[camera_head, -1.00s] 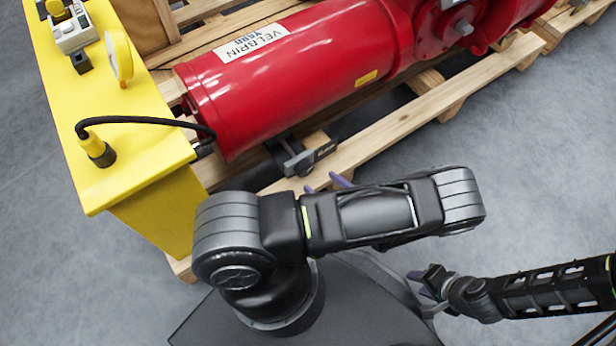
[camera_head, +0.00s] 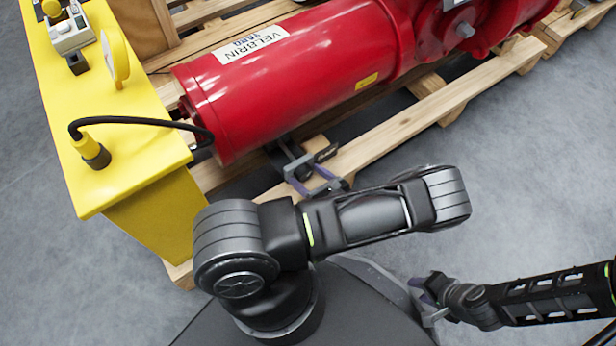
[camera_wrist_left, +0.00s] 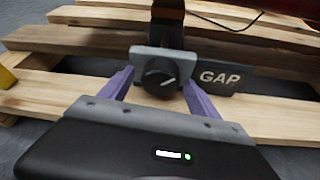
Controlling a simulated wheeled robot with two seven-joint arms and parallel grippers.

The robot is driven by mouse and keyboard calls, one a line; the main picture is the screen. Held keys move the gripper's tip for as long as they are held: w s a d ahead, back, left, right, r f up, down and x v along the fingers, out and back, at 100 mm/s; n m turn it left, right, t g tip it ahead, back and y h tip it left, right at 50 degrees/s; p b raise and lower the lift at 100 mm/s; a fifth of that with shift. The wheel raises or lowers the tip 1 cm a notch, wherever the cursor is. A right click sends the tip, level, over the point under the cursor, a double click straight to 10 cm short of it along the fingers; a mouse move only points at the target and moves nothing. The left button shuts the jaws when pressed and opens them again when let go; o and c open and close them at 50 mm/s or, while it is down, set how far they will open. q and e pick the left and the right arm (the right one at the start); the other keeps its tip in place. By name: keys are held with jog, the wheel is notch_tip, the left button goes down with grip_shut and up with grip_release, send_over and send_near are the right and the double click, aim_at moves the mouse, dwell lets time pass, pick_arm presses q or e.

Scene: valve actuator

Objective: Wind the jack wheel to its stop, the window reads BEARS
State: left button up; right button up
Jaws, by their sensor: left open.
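The jack wheel is a dark round knob with a white mark (camera_wrist_left: 161,77), set on the front of a grey block on the pallet. A dark window plate (camera_wrist_left: 222,77) to its right reads GAP; in the head view its lettering (camera_head: 326,151) is too small to read. My left gripper (camera_wrist_left: 160,88) is open, its purple fingers on either side of the knob. Whether they touch it I cannot tell. In the head view, the left gripper (camera_head: 318,184) is at the jack, partly behind my arm. My right gripper (camera_head: 430,294) is low at the right, away from the jack.
A red VELBRIN cylinder (camera_head: 300,80) lies above the jack on a wooden pallet (camera_head: 400,134). A yellow stand (camera_head: 130,165) with a gauge and a black cable (camera_head: 140,121) is at left. Bare grey floor (camera_head: 540,160) lies at right.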

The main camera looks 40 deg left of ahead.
pick_arm(q)
jog(key=shift+a, duration=0.1)
jog(key=shift+c, duration=0.4)
jog(key=c, duration=1.3)
jog(key=shift+w+f, duration=0.1)
jog(key=m+g+b, duration=0.1)
jog(key=m+b, duration=0.1)
jog(key=m, duration=0.1)
jog(key=shift+w+f+g+y+b, duration=0.1)
jog(key=shift+f+g+y+b, duration=0.05)
jog(key=shift+g+y+b, duration=0.25)
jog(key=shift+w+m+g+y+b, duration=0.1)
jog(key=shift+m+g+y+b, duration=0.35)
jog(key=shift+m+b, duration=0.45)
jog(key=o, duration=1.4)
